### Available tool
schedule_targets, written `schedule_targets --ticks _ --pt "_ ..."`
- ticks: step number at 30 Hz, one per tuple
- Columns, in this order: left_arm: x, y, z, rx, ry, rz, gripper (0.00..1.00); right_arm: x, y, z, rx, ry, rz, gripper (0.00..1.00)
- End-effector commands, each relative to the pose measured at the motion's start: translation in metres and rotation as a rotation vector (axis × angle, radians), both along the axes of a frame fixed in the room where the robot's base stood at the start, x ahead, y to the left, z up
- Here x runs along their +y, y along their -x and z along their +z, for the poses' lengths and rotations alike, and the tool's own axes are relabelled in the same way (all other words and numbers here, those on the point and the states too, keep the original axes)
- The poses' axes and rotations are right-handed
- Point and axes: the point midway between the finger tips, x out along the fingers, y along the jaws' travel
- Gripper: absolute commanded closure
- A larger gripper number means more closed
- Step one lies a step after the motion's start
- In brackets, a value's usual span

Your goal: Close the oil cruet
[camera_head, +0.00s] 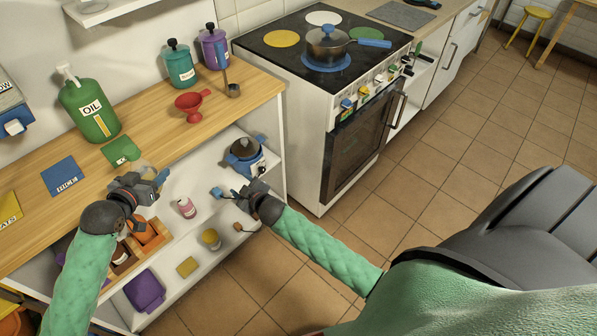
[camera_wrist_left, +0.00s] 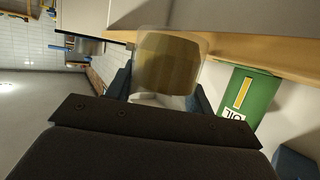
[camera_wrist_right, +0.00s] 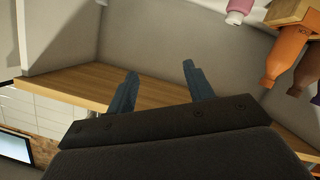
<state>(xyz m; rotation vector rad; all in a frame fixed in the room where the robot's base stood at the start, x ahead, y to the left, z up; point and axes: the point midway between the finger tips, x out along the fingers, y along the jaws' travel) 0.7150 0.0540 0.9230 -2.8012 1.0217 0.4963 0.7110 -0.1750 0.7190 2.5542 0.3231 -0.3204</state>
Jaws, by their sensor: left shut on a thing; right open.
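The oil cruet (camera_wrist_left: 168,62) is a clear, squarish vessel with amber oil. My left gripper (camera_wrist_left: 165,98) is shut on it, and its mouth is not clearly visible. In the head view my left gripper (camera_head: 158,180) is above the front edge of the wooden counter, with a small amber part of the cruet (camera_head: 147,169) showing. My right gripper (camera_head: 238,188) is open and empty in front of the shelf, to the right of the left gripper. Its two blue fingers also show apart in the right wrist view (camera_wrist_right: 157,85). I cannot make out a stopper.
A green OIL bottle (camera_head: 90,110), a green mat (camera_head: 120,151), a blue mat (camera_head: 65,176) and a red funnel (camera_head: 190,104) are on the counter. The shelf below holds a blue-lidded pot (camera_head: 244,152), a pink bottle (camera_head: 186,207) and a crate of bottles. The stove (camera_head: 330,130) stands right.

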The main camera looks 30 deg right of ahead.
Motion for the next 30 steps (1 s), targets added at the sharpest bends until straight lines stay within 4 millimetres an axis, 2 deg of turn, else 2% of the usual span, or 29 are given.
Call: schedule_targets --ticks 1,6,11,15,21,24,27,30 --pt "0.000 0.000 0.000 -0.001 0.001 0.000 1.00 -0.002 0.019 -0.026 0.073 -0.018 -0.031 0.48" --pt "0.000 0.000 0.000 0.000 0.000 0.000 1.00 -0.009 0.086 -0.102 0.314 -0.065 -0.127 0.48" --pt "0.000 0.000 0.000 0.000 0.000 0.000 1.00 -0.012 0.161 -0.165 0.545 -0.104 -0.210 0.48" --pt "0.000 0.000 0.000 0.000 0.000 0.000 1.00 -0.010 0.236 -0.213 0.750 -0.134 -0.277 0.48" --pt "0.000 0.000 0.000 0.000 0.000 0.000 1.00 -0.004 0.336 -0.257 1.008 -0.171 -0.349 0.48" --pt "0.000 0.000 0.000 0.000 0.000 0.000 1.00 -0.001 0.372 -0.269 1.097 -0.182 -0.374 0.48" --pt "0.000 0.000 0.000 0.000 0.000 0.000 1.00 0.001 0.395 -0.275 1.155 -0.190 -0.387 0.48" --pt "0.000 0.000 0.000 0.000 0.000 0.000 1.00 0.003 0.407 -0.278 1.184 -0.194 -0.393 0.48"
